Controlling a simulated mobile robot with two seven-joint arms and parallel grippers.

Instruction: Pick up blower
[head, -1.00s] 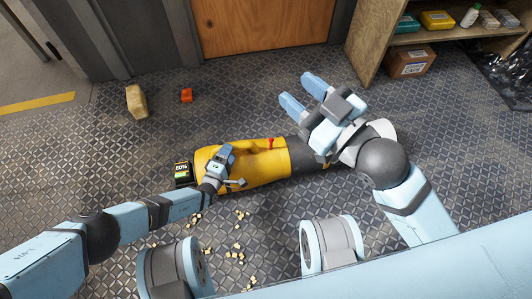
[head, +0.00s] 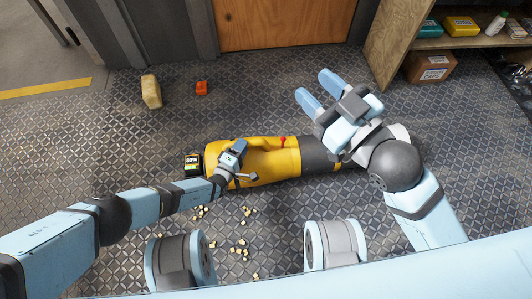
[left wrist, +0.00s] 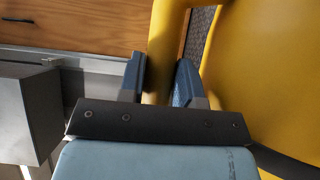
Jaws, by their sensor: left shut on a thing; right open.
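The blower (head: 277,160) is a yellow body with a dark grey tube to the right and a black battery with a small display at its left end. It lies across the middle of the head view. My left gripper (head: 238,150) is at its handle. In the left wrist view, the blower's yellow handle (left wrist: 162,60) runs between the two blue-grey fingers of the left gripper (left wrist: 162,82), which are shut on it. My right gripper (head: 318,91) is open and empty, beyond the blower's tube.
Several pale foam bits (head: 243,240) lie on the patterned metal floor near my base. A tan block (head: 151,91) and a small orange object (head: 201,88) lie at the back left. A wooden shelf (head: 398,45) with boxes stands at the back right.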

